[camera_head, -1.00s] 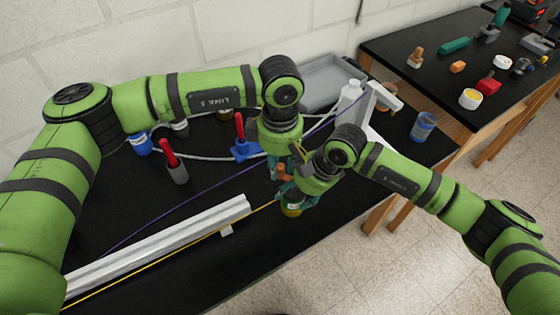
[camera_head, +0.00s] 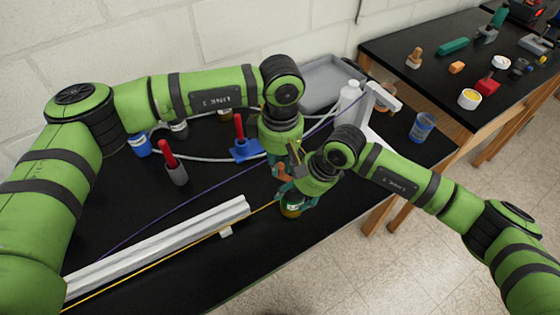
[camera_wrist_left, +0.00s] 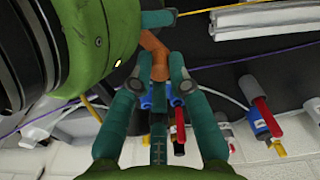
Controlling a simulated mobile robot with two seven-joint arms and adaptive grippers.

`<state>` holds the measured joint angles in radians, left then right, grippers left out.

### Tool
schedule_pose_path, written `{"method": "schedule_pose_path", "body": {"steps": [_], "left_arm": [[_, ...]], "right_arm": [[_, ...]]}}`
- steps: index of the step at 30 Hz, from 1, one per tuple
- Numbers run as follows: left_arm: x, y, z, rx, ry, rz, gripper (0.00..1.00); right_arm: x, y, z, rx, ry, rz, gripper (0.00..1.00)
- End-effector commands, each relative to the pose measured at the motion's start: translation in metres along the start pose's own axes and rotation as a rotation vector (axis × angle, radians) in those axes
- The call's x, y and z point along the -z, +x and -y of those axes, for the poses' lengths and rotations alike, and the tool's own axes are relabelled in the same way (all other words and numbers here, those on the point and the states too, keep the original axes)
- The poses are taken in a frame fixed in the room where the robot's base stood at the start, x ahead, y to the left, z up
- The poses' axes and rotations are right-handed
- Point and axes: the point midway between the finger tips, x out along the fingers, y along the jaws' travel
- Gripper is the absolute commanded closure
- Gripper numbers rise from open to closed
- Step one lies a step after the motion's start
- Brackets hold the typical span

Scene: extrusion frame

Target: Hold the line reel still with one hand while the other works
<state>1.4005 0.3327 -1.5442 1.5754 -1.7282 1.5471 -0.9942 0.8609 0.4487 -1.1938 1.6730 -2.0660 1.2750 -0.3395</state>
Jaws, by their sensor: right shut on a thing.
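The line reel (camera_head: 291,212) is a small olive-yellow piece near the front edge of the black table, mostly hidden by my right gripper. A yellow line (camera_head: 255,212) runs from it to the lower left. My right gripper (camera_head: 297,199) is shut on the reel from above. My left gripper (camera_head: 283,172) is just behind and above, pointing down. In the left wrist view its two teal fingers (camera_wrist_left: 160,66) stand on either side of an orange-brown piece (camera_wrist_left: 153,45). Whether they press on it is unclear. My right arm's green link fills the upper left of that view.
A pale aluminium extrusion (camera_head: 165,240) lies at the left front. A purple line crosses the table. Bare table lies front right.

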Motion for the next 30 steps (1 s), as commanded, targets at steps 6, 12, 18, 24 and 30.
{"method": "schedule_pose_path", "body": {"steps": [6,12,18,24,30], "left_arm": [[0.000,0.000,0.000,-0.001,-0.001,0.000,0.70],[0.000,-0.003,0.000,-0.001,-0.002,0.000,0.70],[0.001,-0.030,-0.001,-0.005,0.000,-0.002,0.70],[0.000,-0.074,0.000,-0.006,-0.001,-0.002,0.70],[0.000,-0.107,0.000,-0.003,-0.001,-0.002,0.70]], "right_arm": [[0.004,0.003,-0.002,-0.006,0.003,-0.008,0.75],[0.003,0.003,-0.002,-0.006,0.003,-0.008,0.75],[0.003,0.003,-0.002,-0.006,0.003,-0.008,0.75],[0.003,0.003,-0.002,-0.006,0.003,-0.008,0.75],[0.003,0.003,-0.002,-0.006,0.003,-0.008,0.75]]}}
